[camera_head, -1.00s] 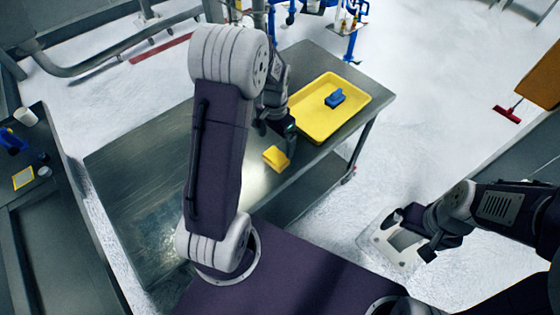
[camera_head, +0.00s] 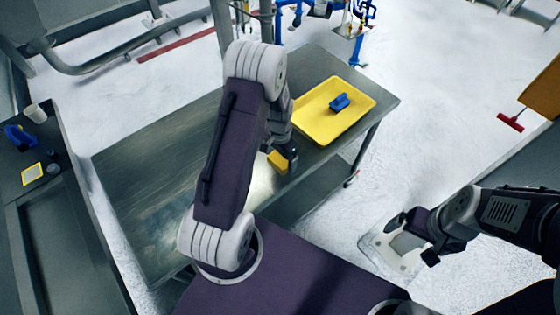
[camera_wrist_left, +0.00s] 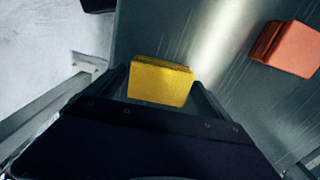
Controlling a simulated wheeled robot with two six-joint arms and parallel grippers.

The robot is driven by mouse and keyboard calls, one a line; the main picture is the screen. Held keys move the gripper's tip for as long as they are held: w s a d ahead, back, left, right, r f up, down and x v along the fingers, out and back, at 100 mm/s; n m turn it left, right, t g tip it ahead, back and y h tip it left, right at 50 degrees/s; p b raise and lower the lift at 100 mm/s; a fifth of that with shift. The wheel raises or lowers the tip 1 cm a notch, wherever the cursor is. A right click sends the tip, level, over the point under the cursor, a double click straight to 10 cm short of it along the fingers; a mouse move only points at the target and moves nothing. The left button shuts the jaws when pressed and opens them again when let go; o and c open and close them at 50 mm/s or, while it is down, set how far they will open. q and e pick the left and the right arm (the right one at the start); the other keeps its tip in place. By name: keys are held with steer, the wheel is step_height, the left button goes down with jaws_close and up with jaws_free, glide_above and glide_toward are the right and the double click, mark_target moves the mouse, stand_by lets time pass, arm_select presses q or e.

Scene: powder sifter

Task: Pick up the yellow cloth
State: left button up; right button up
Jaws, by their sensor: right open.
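The yellow cloth (camera_head: 277,162) is a small folded block near the front edge of the metal table. My left gripper (camera_head: 288,158) is down at the cloth and partly covers it in the head view. In the left wrist view the cloth (camera_wrist_left: 160,82) lies between the two spread fingers, with a narrow gap visible on each side. I cannot tell whether either finger touches it. My right gripper (camera_head: 412,238) is open and empty, off the table at the lower right.
The metal table (camera_head: 135,185) has a yellow tray (camera_head: 318,127) with a blue-handled brush (camera_head: 340,102) to the right. An orange block (camera_wrist_left: 290,48) lies near the cloth in the left wrist view. The table's left part is clear.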

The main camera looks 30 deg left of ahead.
mark_target(281, 158)
arm_select(q)
steer(key=c, duration=1)
steer(key=r, duration=0.3)
steer(key=r+b, duration=0.1)
steer(key=shift+w+d+r, duration=0.1)
steer(key=shift+w+r, duration=0.05)
steer(key=shift+w, duration=0.15)
steer(key=w+d+r, duration=0.4)
steer(key=w+d, duration=0.1)
steer(key=w+d+r+b, duration=0.1)
steer(key=w+d+r, duration=0.1)
steer(key=w, duration=0.1)
steer(key=shift+w+d+r, duration=0.15)
steer(key=shift+d+r, duration=0.05)
steer(key=shift+r, duration=0.15)
steer(key=o, duration=0.8)
steer(key=shift+w, duration=0.1)
steer(key=c, duration=0.7)
